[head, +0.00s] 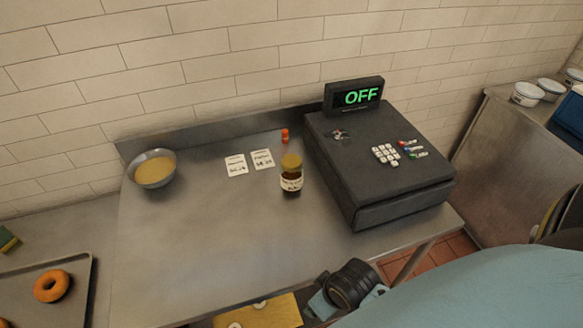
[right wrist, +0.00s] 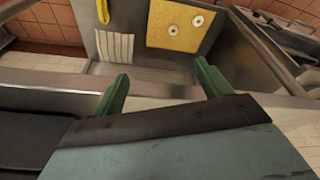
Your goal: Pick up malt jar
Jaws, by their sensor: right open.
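The malt jar (head: 291,176) is a small dark jar with a yellowish lid and a pale label. It stands upright on the steel counter (head: 220,225) in the head view, just left of the cash register. My right gripper (right wrist: 160,82) shows in the right wrist view with its two green fingers spread and nothing between them. In the head view my right arm comes in at the lower right, below the counter's front edge and well apart from the jar. The jar does not show in the right wrist view. My left gripper is in neither view.
A black cash register (head: 375,155) reading OFF stands right of the jar. A small red-orange item (head: 285,136) and two price cards (head: 236,165) are behind it. The counter's front is clear.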

